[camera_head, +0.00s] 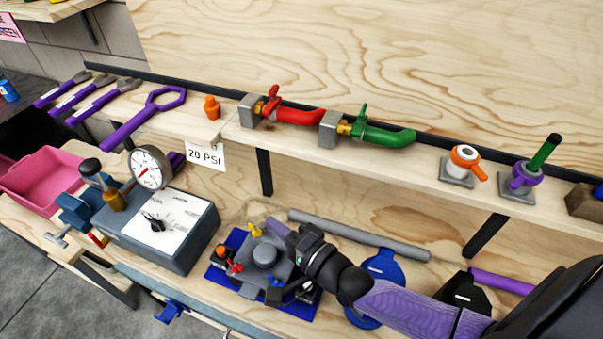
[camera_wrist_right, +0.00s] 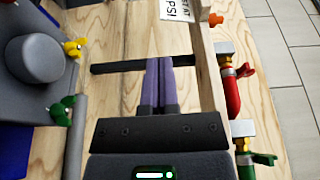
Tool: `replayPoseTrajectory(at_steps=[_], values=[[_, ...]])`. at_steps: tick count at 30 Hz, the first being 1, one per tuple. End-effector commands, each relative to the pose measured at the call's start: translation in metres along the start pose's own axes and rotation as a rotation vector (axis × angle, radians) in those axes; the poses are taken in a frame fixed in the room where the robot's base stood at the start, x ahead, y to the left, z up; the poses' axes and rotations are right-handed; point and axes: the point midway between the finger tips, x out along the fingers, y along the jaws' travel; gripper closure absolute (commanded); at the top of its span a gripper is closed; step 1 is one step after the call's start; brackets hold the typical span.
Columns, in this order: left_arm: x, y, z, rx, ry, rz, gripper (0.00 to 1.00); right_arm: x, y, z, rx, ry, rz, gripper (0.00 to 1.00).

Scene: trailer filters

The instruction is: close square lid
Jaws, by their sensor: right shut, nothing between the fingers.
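A grey, roughly square block with a round knob on top (camera_head: 265,257) sits on a blue base (camera_head: 217,275) on the lower bench. It looks like the square lid; whether it is fully seated I cannot tell. Yellow (camera_head: 255,230), red (camera_head: 235,267) and other coloured handles stand around its edge. In the right wrist view the grey knob (camera_wrist_right: 35,50) is at the left, with the yellow handle (camera_wrist_right: 75,48) and a green handle (camera_wrist_right: 62,110) beside it. My right gripper (camera_head: 275,227) is shut and empty, behind the block in the head view. My left gripper is not in view.
A grey gauge box (camera_head: 165,225) stands left of the block. A grey rod (camera_head: 360,235) and a blue round part (camera_head: 383,266) lie to the right. The upper shelf holds red (camera_head: 300,116) and green (camera_head: 388,137) valves, close to my right gripper in its wrist view.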

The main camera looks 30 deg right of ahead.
Motion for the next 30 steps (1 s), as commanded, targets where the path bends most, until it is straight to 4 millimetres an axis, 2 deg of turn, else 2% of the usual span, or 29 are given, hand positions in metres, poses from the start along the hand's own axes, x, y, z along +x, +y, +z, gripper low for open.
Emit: replayPoseTrajectory(at_steps=[12,30], values=[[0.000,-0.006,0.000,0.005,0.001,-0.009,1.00,-0.006,0.011,0.018,0.001,0.000,0.001,1.00],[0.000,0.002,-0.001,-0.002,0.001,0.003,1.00,-0.010,0.012,0.020,0.000,0.000,0.002,1.00]])
